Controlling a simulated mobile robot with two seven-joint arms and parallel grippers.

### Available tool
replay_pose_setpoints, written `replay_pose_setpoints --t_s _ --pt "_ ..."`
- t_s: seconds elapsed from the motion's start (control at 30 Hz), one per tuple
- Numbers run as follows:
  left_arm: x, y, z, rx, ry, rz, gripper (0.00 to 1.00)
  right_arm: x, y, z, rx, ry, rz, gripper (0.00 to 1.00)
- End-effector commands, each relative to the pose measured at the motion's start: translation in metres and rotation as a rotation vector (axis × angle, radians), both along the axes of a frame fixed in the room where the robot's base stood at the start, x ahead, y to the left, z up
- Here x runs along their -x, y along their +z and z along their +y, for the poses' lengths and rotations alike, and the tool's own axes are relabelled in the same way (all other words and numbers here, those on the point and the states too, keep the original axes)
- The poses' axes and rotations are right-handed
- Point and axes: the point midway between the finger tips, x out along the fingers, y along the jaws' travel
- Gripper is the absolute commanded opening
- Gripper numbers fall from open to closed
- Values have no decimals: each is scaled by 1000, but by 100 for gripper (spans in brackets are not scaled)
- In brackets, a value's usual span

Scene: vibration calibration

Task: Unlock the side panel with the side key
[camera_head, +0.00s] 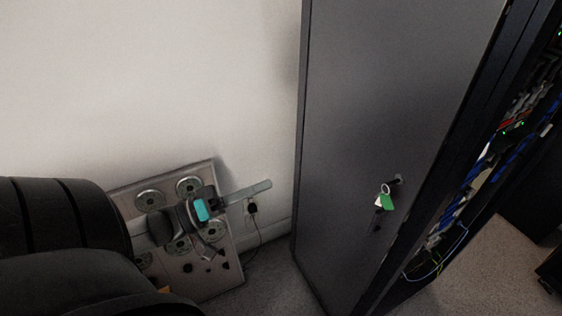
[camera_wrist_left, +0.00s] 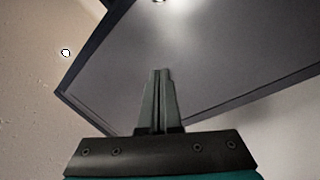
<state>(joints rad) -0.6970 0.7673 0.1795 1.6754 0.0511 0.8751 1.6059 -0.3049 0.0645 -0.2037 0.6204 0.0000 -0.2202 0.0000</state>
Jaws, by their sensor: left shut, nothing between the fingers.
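The side panel (camera_head: 385,90) is a tall dark grey sheet on the rack's side, upright in the head view. The side key (camera_head: 386,197) is in the panel's lock at lower right, with a ring and a green and a white tag hanging from it. My left gripper (camera_head: 266,185) is shut and empty, left of the panel and apart from the key. In the left wrist view its closed fingers (camera_wrist_left: 159,76) point toward a dark grey panel surface (camera_wrist_left: 215,60); the key does not show there. My right gripper is not in view.
A pale board (camera_head: 222,277) with several round grey discs leans by the wall behind my left arm. A wall outlet with a black plug (camera_head: 252,209) and cable is beside it. The open rack with blue cables (camera_head: 455,205) is right of the panel. Bare carpet (camera_head: 500,265) shows at lower right.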

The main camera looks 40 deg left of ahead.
Motion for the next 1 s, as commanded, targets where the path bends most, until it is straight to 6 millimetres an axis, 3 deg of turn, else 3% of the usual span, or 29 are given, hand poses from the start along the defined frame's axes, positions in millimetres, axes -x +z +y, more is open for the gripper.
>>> replay_pose_setpoints --t_s 0.23,0.8,1.0 --pt "-11 10 -9 30 -22 -3 0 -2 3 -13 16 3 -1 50" --pt "-85 27 -51 29 -19 -2 0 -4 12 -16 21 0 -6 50" --pt "-69 9 -66 31 -18 4 0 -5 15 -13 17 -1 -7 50"
